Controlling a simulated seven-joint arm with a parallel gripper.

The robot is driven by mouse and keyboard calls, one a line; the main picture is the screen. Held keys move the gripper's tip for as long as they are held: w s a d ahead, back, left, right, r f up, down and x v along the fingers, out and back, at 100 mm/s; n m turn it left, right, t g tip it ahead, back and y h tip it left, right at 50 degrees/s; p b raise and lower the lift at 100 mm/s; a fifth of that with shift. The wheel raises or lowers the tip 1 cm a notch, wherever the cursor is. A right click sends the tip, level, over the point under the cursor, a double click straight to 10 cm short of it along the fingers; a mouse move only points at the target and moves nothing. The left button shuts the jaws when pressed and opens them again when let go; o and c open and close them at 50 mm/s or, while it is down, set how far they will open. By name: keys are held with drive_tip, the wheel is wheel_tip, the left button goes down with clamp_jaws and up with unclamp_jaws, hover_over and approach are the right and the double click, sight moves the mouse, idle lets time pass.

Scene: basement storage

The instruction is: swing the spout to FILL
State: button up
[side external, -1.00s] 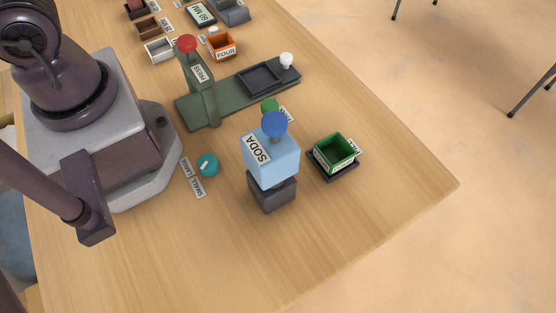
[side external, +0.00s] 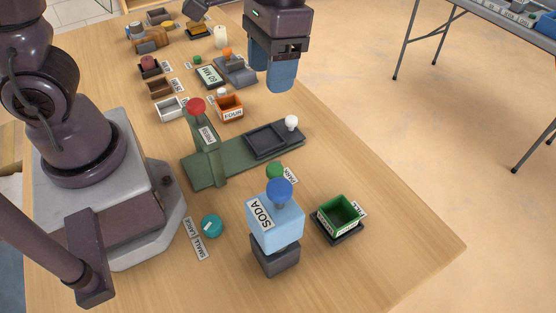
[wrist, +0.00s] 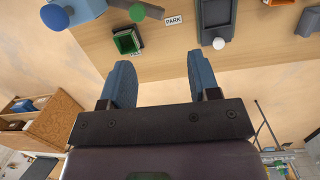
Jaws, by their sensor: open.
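The soda dispenser (side external: 274,225) is a light blue box marked SODA with a blue knob on top, on a dark base. Its spout, topped by a green knob (side external: 275,170), points toward the PARK label (side external: 291,176). The wrist view shows the blue-grey spout (wrist: 153,11) ending beside the PARK label (wrist: 174,20). The FILL label (side external: 360,209) is beside a green box (side external: 339,212) on a dark pad, with the spout away from it. My gripper (side external: 269,82) is open and empty, above the table's far right edge, apart from the dispenser.
A green press (side external: 196,170) with a red knob, black tray and white knob stands between my gripper and the dispenser. A teal dial (side external: 211,226) sits left of the dispenser. Small boxes, including an orange one (side external: 230,107), line the far table. The front right tabletop is clear.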

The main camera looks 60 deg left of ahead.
sight(276, 167)
drive_tip(key=shift+w+d+f+n+g, duration=1)
drive_tip(key=shift+w+d+f+g, duration=0.5)
drive_tip(key=shift+d+f, duration=0.6)
drive_tip(key=x, duration=1.1)
drive_tip(key=shift+s+d+f, duration=0.15)
drive_tip(key=shift+s+f, duration=0.05)
drive_tip(key=shift+f, duration=0.15)
drive_tip(key=shift+c, duration=0.5)
clamp_jaws()
